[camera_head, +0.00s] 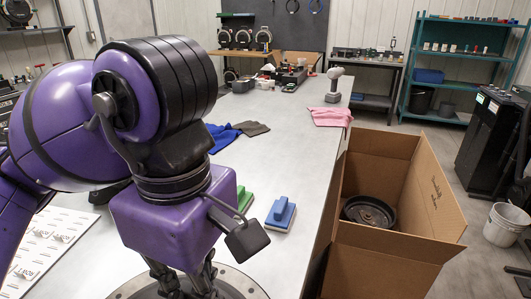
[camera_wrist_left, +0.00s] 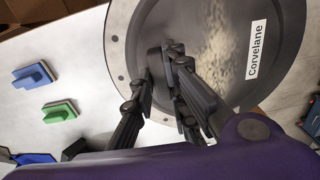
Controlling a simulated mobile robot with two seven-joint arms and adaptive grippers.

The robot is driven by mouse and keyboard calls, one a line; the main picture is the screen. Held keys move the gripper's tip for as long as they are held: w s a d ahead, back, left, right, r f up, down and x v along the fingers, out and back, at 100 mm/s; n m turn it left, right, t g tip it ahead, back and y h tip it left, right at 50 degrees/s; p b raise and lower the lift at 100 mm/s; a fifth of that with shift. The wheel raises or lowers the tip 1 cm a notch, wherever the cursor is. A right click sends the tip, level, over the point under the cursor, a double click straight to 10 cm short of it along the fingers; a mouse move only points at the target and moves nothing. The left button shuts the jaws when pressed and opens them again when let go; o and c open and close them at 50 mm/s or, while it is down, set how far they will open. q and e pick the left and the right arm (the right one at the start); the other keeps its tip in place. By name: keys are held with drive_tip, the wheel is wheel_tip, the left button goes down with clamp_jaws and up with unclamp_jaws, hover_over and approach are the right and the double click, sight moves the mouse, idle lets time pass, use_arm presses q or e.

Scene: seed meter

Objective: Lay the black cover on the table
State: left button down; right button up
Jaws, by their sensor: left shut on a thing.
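My left gripper (camera_wrist_left: 166,58) points down at a round, dark glossy cover with a white "Corvelane" label (camera_wrist_left: 210,32). Its fingers are shut on a dark raised grip on the cover's face, partly hidden by the fingers. The cover lies within or just over a grey metal flange (camera_wrist_left: 116,52) with bolt holes; I cannot tell whether they touch. In the head view my left gripper (camera_head: 183,289) is at the bottom, mostly behind my purple wrist, with the flange's rim (camera_head: 255,287) beside it. The grey table (camera_head: 285,130) runs away from me. My right gripper is not in view.
Blue and grey cloths (camera_head: 221,137), a pink cloth (camera_head: 331,117) and a drill (camera_head: 334,86) lie farther back. An open carton (camera_head: 435,200) with a black round part stands at right.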

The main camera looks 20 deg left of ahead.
use_arm(q)
drive_tip(key=shift+a+r, duration=0.1)
drive_tip(key=shift+r, duration=0.05)
drive_tip(key=shift+a+p, duration=0.15)
drive_tip(key=shift+p, duration=0.25)
drive_tip(key=w+a+f, duration=0.2)
drive_tip(key=w+f, duration=0.1)
drive_tip(key=f, duration=0.1)
drive_tip(key=w+a+f+p, duration=0.1)
drive_tip(key=w+a+f, duration=0.2)
drive_tip(key=w+f, duration=0.1)
drive_tip(key=w+a+f, duration=0.3)
drive_tip(key=f, duration=0.1)
drive_tip(key=shift+w+a+f, duration=0.15)
drive_tip(key=shift+w+f, duration=0.2)
drive_tip(key=shift+f, duration=0.2)
drive_tip(key=c, duration=1.7)
unclamp_jaws()
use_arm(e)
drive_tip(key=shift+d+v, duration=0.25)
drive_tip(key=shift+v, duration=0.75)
